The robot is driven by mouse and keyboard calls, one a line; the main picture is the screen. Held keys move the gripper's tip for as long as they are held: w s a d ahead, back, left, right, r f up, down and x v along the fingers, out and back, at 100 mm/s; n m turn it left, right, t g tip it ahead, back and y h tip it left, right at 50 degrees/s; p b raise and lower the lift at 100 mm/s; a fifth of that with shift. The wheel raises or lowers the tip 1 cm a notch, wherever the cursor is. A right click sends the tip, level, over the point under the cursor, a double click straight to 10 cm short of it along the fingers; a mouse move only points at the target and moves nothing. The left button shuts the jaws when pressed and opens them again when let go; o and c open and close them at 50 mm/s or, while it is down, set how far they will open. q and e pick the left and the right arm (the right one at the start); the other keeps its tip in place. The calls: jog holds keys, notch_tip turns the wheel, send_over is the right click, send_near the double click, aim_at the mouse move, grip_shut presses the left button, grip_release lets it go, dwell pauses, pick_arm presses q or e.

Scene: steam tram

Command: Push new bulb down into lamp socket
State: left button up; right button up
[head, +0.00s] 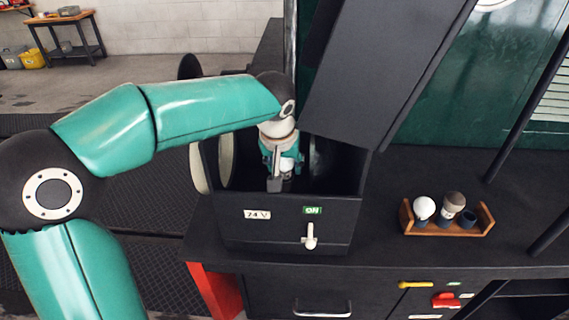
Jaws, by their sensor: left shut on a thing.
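My left gripper (280,180) reaches down into an open black lamp box (285,229) and is shut on a bulb (289,164), of which only a small pale part shows between the fingers. The lamp socket is hidden by the gripper and the box's front wall, so I cannot tell whether the bulb touches it. The box's lid (375,70) stands raised above it. My right gripper is not in view.
A wooden rack (446,231) to the right holds a white bulb (424,206), a greyish bulb (454,200) and dark cups. A white lever (310,237) sits on the box front beside a green ON label (313,210). Black counter between box and rack is clear.

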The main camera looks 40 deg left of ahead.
pick_arm(q)
jog(key=shift+f, duration=0.15)
jog(key=o, duration=1.7)
jog(key=shift+c, duration=0.2)
jog(key=shift+r+p, duration=2.3)
jog(key=shift+r, duration=0.75)
